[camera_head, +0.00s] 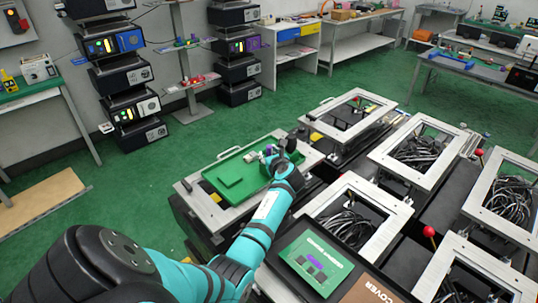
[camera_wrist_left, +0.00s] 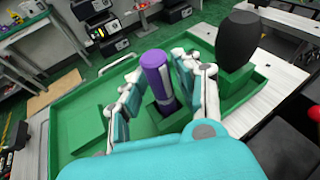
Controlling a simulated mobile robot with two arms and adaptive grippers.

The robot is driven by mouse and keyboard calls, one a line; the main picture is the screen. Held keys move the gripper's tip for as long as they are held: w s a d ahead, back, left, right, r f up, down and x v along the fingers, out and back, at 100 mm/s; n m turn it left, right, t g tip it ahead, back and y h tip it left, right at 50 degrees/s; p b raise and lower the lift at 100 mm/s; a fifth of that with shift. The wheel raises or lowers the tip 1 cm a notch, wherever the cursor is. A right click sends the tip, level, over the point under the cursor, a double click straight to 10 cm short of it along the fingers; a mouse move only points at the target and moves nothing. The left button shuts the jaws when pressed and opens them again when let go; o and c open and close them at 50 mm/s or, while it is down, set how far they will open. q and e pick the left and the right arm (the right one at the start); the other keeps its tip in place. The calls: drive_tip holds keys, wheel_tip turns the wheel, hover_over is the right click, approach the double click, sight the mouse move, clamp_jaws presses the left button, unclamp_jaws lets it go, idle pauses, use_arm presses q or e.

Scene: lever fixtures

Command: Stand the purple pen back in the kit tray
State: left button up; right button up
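The purple pen (camera_wrist_left: 156,75) stands nearly upright in the left wrist view, between the two fingers of my left gripper (camera_wrist_left: 158,68). Its dark lower end meets a dark patch in a green block of the kit tray (camera_wrist_left: 60,95); how deep it sits is hidden. The fingers flank the pen closely; I cannot tell whether they press on it. In the head view, my left gripper (camera_head: 279,153) is over the right part of the green kit tray (camera_head: 236,180), and a small purple spot of the pen (camera_head: 268,150) shows beside it. My right gripper is not in view.
A black rounded object (camera_wrist_left: 238,40) stands in a green block at the tray's right side, close to the right finger. Framed boxes of black cables (camera_head: 416,152) fill the right. A red-knobbed lever (camera_head: 429,231) rises among them. Green floor lies open behind.

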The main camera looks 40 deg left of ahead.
use_arm(q)
drive_tip(key=shift+o, duration=0.2)
drive_tip(key=shift+d, duration=0.1)
drive_tip(key=v, duration=1.1)
drive_tip(key=shift+s+d+r, duration=0.15)
drive_tip(key=shift+s+d, duration=0.1)
drive_tip(key=shift+s, duration=0.05)
